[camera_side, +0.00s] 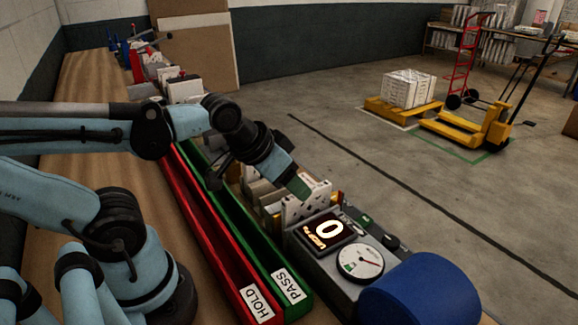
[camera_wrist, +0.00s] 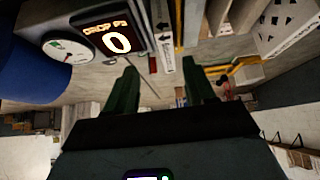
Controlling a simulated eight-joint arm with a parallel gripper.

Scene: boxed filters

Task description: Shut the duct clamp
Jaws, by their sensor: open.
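I cannot pick out the duct clamp with certainty in either view. In the wrist view a pale strip with small lettering (camera_wrist: 164,55) and a yellow upright bar (camera_wrist: 178,22) stand beyond my fingertips; I cannot tell whether they belong to it. My gripper (camera_wrist: 160,75) has its two dark green fingers apart, with nothing held between them. In the side view my gripper (camera_side: 293,184) is low over the filter row, close to a white perforated box (camera_side: 310,203); its far finger is hard to make out.
A grey tester has a display (camera_side: 326,232) reading 0 and a round gauge (camera_side: 360,263). A big blue cylinder (camera_side: 420,290) stands at its near end. A red HOLD channel (camera_side: 215,240) and a green PASS channel (camera_side: 250,255) run alongside. Open floor lies to the right.

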